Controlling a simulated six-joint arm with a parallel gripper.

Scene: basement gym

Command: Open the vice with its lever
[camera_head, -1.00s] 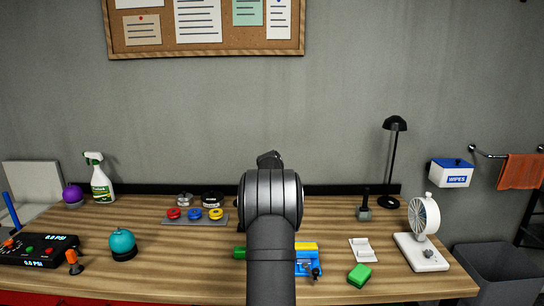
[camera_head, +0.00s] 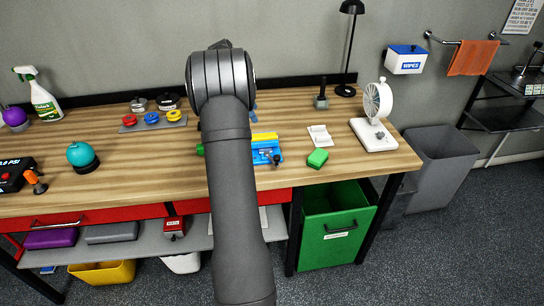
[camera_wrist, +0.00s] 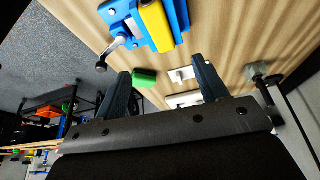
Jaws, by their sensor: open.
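The wrist view shows the vice (camera_wrist: 176,16) at the top, with the metal lever (camera_wrist: 115,45) sticking out to the lower left and ending in a dark knob. My gripper (camera_wrist: 163,88) is open and empty, its fingers apart from the vice and lever. In the head view my arm hides the gripper and part of the vice.
A green block (camera_head: 317,158) and a white holder (camera_head: 320,135) lie right of the vice. A white fan (camera_head: 377,115) stands near the bench's right end. Coloured buttons (camera_head: 151,118) and a teal dome (camera_head: 82,156) are on the left.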

